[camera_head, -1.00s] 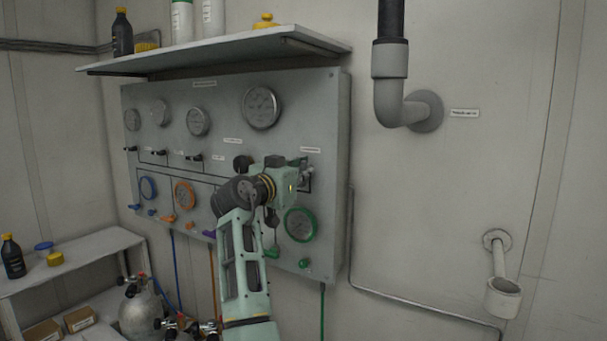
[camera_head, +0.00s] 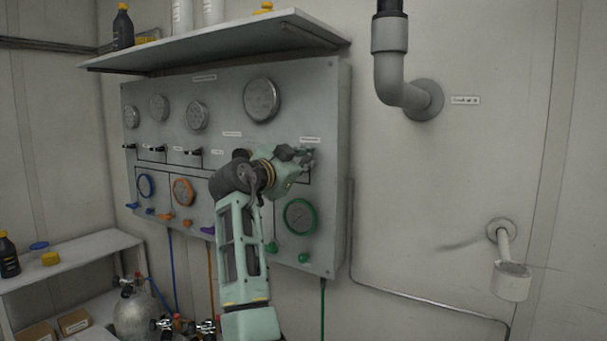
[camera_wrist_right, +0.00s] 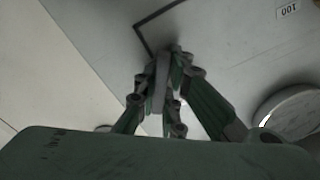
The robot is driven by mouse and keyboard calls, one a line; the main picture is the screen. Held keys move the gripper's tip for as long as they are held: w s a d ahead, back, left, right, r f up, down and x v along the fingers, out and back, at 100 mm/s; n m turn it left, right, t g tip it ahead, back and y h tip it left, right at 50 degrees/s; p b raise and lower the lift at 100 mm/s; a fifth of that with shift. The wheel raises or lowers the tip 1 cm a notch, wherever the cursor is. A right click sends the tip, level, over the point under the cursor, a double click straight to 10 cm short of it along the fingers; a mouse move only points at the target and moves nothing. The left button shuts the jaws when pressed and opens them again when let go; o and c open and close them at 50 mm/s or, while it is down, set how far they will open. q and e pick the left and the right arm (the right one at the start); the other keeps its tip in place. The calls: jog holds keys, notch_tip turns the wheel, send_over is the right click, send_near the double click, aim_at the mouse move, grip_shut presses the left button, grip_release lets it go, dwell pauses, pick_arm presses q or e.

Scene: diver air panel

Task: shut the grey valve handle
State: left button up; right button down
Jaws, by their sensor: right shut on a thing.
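The air panel (camera_head: 225,110) is a grey board on the wall with gauges and small valves. My right gripper (camera_head: 304,160) is at its right part, above the green-rimmed gauge (camera_head: 300,217). In the right wrist view the fingers (camera_wrist_right: 166,88) are closed around a narrow grey piece, which looks like the grey valve handle (camera_wrist_right: 162,76). In the head view the gripper hides most of this handle, so its exact angle is hard to tell. My left gripper is not in view.
A shelf (camera_head: 215,44) with bottles juts out above the panel. A grey elbow pipe (camera_head: 390,85) and a white cup-like holder (camera_head: 512,282) stick out from the wall at right. A side table (camera_head: 85,250) and a gas cylinder (camera_head: 133,315) stand at lower left.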

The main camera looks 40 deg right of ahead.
jog(key=m+b, duration=0.1)
jog(key=m, duration=0.1)
jog(key=m+b, duration=0.1)
jog(key=m, duration=0.2)
jog(key=shift+f+m, duration=0.2)
jog(key=shift+m, duration=0.1)
jog(key=m+b, duration=0.1)
jog(key=m, duration=0.4)
jog(key=shift+f+m, duration=0.1)
jog(key=shift+m, duration=0.2)
jog(key=c, duration=1.8)
grip_release()
jog(key=shift+s, duration=0.1)
jog(key=shift+c, duration=0.2)
jog(key=v, duration=1.2)
